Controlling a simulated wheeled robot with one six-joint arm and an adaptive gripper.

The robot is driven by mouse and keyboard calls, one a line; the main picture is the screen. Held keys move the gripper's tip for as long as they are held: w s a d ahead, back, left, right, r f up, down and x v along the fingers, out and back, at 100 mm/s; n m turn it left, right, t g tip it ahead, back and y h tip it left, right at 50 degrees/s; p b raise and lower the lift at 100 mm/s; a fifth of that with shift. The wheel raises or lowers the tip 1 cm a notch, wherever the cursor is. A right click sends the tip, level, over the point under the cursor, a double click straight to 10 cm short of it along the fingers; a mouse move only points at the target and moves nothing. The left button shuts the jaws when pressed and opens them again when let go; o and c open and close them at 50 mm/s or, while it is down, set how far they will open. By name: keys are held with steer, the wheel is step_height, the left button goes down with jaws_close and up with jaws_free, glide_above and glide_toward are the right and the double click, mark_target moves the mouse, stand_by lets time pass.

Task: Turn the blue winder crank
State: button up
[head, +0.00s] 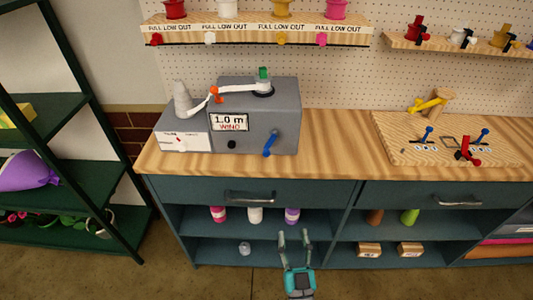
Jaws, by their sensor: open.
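The blue winder crank (271,143) sits on the front face of the grey winder box (285,97), toward its lower right. The crank is tilted, its upper end leaning to the right. A display on the box reads "1.0 m WIND" (230,122). A white ribbon (240,88) runs from a white spool (182,98) past an orange guide (216,94) to the top of the box. My gripper (294,236) is open and empty, low in front of the cabinet, apart from the crank and below it in the picture.
The wooden counter (330,150) is bare just right of the winder. A wooden board (400,150) with blue and red levers stands farther right. Drawer handles (250,197) stick out below the counter. A shelf of spools (260,30) hangs above. A green rack (100,190) stands left.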

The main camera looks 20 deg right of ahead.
mark_target(266, 156)
steer(key=w+r+m+h, duration=0.1)
steer(key=w+r, duration=0.2)
steer(key=w, duration=0.5)
steer(key=w+r+m+h, duration=0.1)
steer(key=w+r, duration=0.1)
steer(key=w, duration=0.6)
steer(key=w+r+m+h, duration=0.1)
steer(key=w+r+h, duration=0.1)
steer(key=w, duration=0.6)
steer(key=shift+a+r+g, duration=0.2)
steer(key=shift+r+g, duration=0.1)
steer(key=shift+r, duration=0.55)
jaws_close()
